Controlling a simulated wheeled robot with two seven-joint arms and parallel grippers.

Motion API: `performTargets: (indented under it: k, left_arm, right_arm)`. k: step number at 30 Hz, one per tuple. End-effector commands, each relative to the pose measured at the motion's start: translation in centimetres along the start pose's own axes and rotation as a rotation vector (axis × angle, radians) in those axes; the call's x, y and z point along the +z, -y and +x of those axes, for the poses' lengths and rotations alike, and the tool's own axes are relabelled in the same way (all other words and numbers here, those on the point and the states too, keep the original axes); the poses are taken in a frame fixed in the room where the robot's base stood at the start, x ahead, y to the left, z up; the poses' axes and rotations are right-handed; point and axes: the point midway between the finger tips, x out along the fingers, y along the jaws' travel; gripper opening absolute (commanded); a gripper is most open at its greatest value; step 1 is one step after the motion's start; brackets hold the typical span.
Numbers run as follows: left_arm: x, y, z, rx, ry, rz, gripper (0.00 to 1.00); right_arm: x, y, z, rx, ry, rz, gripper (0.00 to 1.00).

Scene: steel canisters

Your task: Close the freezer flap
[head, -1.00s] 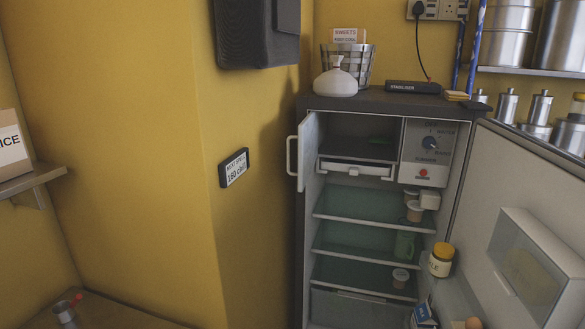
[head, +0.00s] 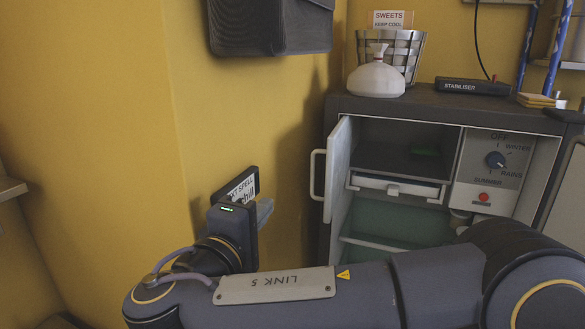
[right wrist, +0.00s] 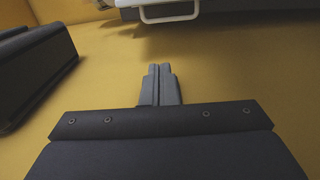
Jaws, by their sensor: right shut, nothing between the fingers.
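The freezer flap (head: 338,169) is a white door hinged at the left of the freezer compartment (head: 405,150). It stands open, sticking out toward me, with a white loop handle (head: 317,175) on its outer face. My right gripper (head: 265,210) is shut and empty, in front of the yellow wall to the left of the flap and a little below its handle, apart from it. In the right wrist view the shut fingers (right wrist: 159,84) point toward the handle (right wrist: 168,12) at the top edge. My left gripper is not in view.
My right arm hides most of the lower fridge. On the fridge top stand a white pot (head: 376,78), a basket (head: 405,50) and a stabiliser box (head: 472,86). A dark wall box (head: 270,25) hangs above left.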

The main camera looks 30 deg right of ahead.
Motion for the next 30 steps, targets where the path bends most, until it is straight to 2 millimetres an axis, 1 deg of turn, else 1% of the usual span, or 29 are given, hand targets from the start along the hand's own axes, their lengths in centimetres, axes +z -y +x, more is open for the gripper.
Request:
performTargets:
  k: [1,3,18,21,24,27,30]
  left_arm:
    - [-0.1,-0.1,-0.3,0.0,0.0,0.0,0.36]
    - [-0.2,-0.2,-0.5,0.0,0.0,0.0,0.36]
    - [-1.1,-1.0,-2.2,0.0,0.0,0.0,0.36]
    - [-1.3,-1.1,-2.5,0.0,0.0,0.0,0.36]
    - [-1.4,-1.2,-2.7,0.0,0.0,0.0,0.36]
    - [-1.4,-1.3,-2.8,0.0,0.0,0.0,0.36]
    - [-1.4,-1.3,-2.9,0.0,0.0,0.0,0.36]
  right_arm:
    - [0.2,-0.1,1.2,-0.001,0.008,-0.001,0.0]
    - [0.2,-0.1,2.7,-0.002,0.008,-0.002,0.0]
    - [0.2,-0.1,13.6,-0.003,0.007,-0.004,0.0]
    - [0.2,0.0,15.3,-0.003,0.005,-0.004,0.0]
    - [0.1,0.0,16.6,-0.003,0.003,-0.004,0.0]
    - [0.1,0.1,17.4,-0.003,0.003,-0.003,0.0]
    - [0.1,0.1,17.7,-0.003,0.002,-0.003,0.0]
